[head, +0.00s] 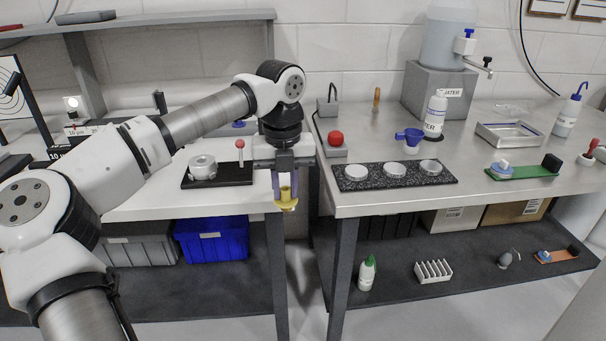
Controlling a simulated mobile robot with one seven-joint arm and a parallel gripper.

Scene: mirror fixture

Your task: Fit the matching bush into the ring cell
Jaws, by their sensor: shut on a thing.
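My gripper (285,187) points down in front of the gap between the two benches. It is shut on a yellow, brass-like flanged bush (286,204), with the flange lowest and the upper part between the fingers. A pale round metal fixture (203,167) sits on a black plate on the left bench, beside a red-knobbed lever. On the right bench, several pale round pieces (356,172) sit in a row on a speckled black slab (447,179). I cannot tell for certain which of these is the ring cell. The bush is apart from all of them.
A red button box (336,142), blue funnel (410,137), white bottle (435,115) and metal tray (510,135) stand on the right bench. A green board (522,172) lies near its front edge. Blue (212,239) and grey bins sit below the left bench.

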